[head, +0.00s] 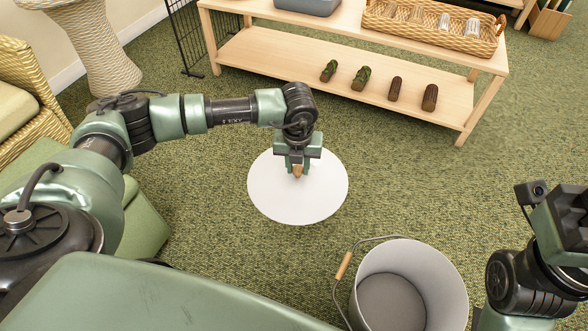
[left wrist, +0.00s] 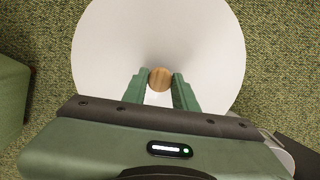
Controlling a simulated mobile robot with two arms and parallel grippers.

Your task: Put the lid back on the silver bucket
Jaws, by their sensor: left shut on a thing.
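The silver bucket (head: 438,262) stands open on the carpet at the lower right of the head view. Its inside is empty, and its wire handle with a wooden grip (head: 343,266) hangs out to the left. The round pale lid (head: 270,193) is left of and beyond the bucket, apart from it. My left gripper (head: 298,172) is above the lid's middle, shut on its wooden knob. The left wrist view shows the knob (left wrist: 160,79) between the fingers and the lid (left wrist: 105,45) below. I cannot tell whether the lid touches the floor. My right gripper (head: 560,215) is at the right edge, its fingers unclear.
A low wooden shelf table (head: 300,62) stands at the back, with a wicker tray (head: 430,30) on top and several log-like pieces below. A green ottoman (head: 145,215) is at left. Green carpet between lid and bucket is clear.

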